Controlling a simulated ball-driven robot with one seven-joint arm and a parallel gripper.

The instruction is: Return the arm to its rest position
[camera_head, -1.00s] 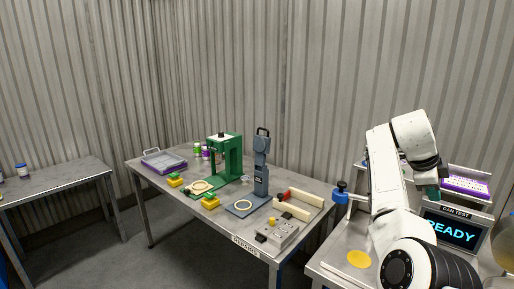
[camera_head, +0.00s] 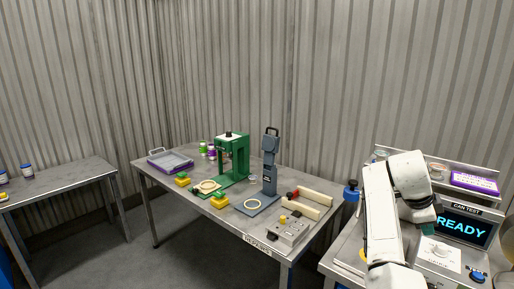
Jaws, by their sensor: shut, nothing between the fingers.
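My white arm (camera_head: 383,222) rises at the right of the head view, in front of the test bench. It is bent at the top, and its end points down. My gripper (camera_head: 430,228) is a small dark greenish piece below the white wrist, partly hidden by the arm. It is shut and empty, in front of the can test unit (camera_head: 461,227), whose screen reads READY. I cannot tell whether it touches anything.
The middle table (camera_head: 222,222) holds a green press (camera_head: 233,155), a grey-blue seamer stand (camera_head: 269,170), a control box (camera_head: 289,229) and a purple-edged tray (camera_head: 170,161). A blue-knobbed post (camera_head: 351,190) stands close left of my arm. Another table (camera_head: 62,180) is at far left.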

